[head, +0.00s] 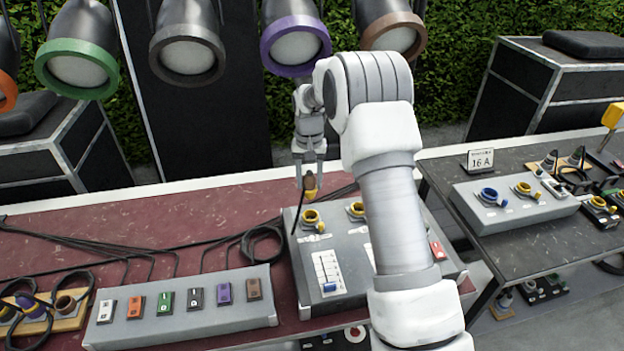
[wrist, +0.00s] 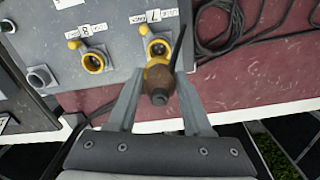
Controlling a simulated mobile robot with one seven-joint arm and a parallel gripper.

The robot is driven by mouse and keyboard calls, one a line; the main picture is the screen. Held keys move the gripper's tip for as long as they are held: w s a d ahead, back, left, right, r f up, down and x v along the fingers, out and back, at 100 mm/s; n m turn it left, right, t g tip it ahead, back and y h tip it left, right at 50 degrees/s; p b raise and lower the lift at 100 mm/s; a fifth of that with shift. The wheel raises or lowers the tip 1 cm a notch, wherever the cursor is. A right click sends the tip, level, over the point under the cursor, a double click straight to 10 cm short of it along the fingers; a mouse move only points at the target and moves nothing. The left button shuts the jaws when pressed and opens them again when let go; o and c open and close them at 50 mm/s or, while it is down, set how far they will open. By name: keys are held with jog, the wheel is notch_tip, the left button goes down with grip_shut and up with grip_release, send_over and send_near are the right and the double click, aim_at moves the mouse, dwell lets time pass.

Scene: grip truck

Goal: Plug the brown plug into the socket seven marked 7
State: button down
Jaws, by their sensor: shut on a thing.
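My gripper (head: 310,178) is shut on the brown plug (head: 310,186), which has a yellow front end and a black cable. In the wrist view the brown plug (wrist: 159,80) sits between the two fingers of my gripper (wrist: 158,88). Socket seven (wrist: 157,48), a yellow ring beside a label reading 7, lies just beyond the plug's yellow end. The plug overlaps the ring's near edge in that view; I cannot tell if they touch. In the head view the plug is above socket seven (head: 311,217), with a visible gap.
A second yellow socket (wrist: 93,61), labelled 8, is beside it on the grey box (head: 295,262). A fader panel (head: 327,273) is on the box front. A grey switch strip (head: 180,322) and loose black cables (head: 262,241) lie on the red table. Another table stands right.

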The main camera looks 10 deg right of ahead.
aim_at(310, 196)
jog(key=shift+d, duration=0.1)
jog(key=shift+f+b, duration=1.35)
jog(key=shift+f, duration=1.15)
jog(key=shift+f, duration=0.15)
jog(key=shift+f+b, duration=0.35)
jog(key=shift+b, duration=0.05)
jog(key=shift+f+b, duration=1.5)
jog(key=shift+f, duration=0.45)
jog(key=shift+c, duration=1.2)
grip_release()
jog(key=shift+o, duration=0.2)
jog(key=shift+o, duration=1)
